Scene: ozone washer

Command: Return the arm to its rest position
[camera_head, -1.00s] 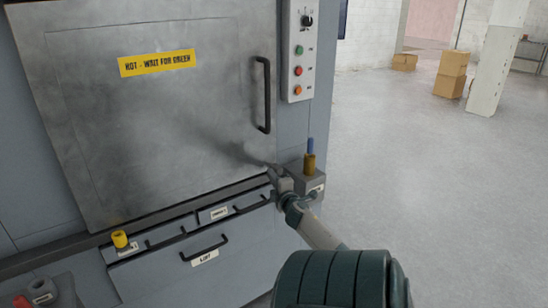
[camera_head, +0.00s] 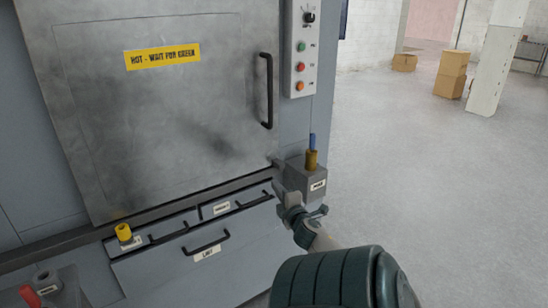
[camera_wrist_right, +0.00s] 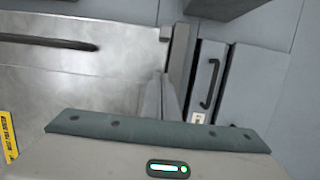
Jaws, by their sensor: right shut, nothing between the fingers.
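My right arm reaches in from the lower right in the head view. Its gripper (camera_head: 281,174) is shut and empty, in front of the lower right corner of the washer's steel door (camera_head: 160,120). I cannot tell whether it touches anything. The door is closed, with a black handle (camera_head: 267,92) and a yellow warning label (camera_head: 162,57). The right wrist view shows the door's metal surface (camera_wrist_right: 110,70), and the narrow gripper fingers (camera_wrist_right: 160,92) close together. My left gripper is not in view.
A grey block (camera_head: 308,180) holding a brass and blue piece (camera_head: 312,150) stands right of the gripper. Drawers (camera_head: 205,245) are below the door. A yellow cap (camera_head: 123,232) and a red-handled part (camera_head: 28,294) are at left. Open floor (camera_head: 430,190) lies to the right.

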